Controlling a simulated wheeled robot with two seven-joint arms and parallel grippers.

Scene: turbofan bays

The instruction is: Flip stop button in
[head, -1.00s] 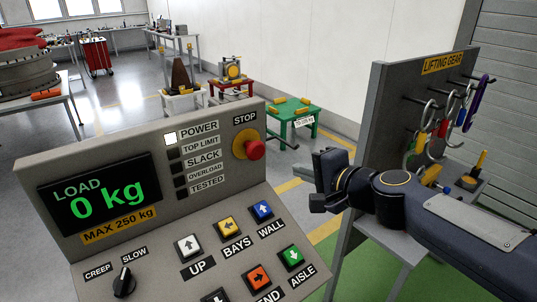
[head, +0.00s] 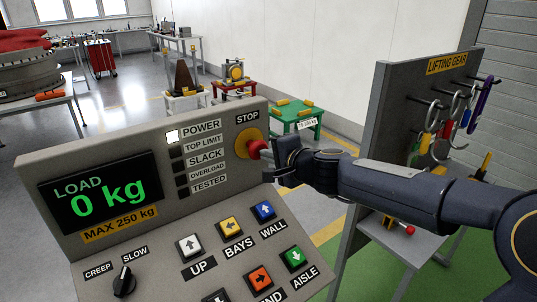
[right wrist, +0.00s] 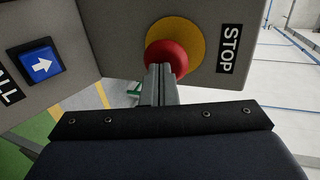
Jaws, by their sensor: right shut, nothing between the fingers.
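The red stop button (head: 256,148) sits on a yellow round plate (head: 241,143) at the upper right of the grey control panel (head: 100,155), below the STOP label (head: 247,117). My right gripper (head: 276,152) is at the button's right side in the head view. In the right wrist view, the closed fingers (right wrist: 160,75) reach the red button (right wrist: 167,58) and overlap its near edge. They look to be at or against it; exact contact is hard to tell. The right gripper is shut and empty. My left gripper is not in view.
The panel has a display (head: 98,193) reading 0 kg, a rotary knob (head: 124,282) and several arrow buttons, including a blue one (head: 263,210). A lifting gear rack (head: 420,100) stands at the right. A green stool (head: 298,118) is behind the panel.

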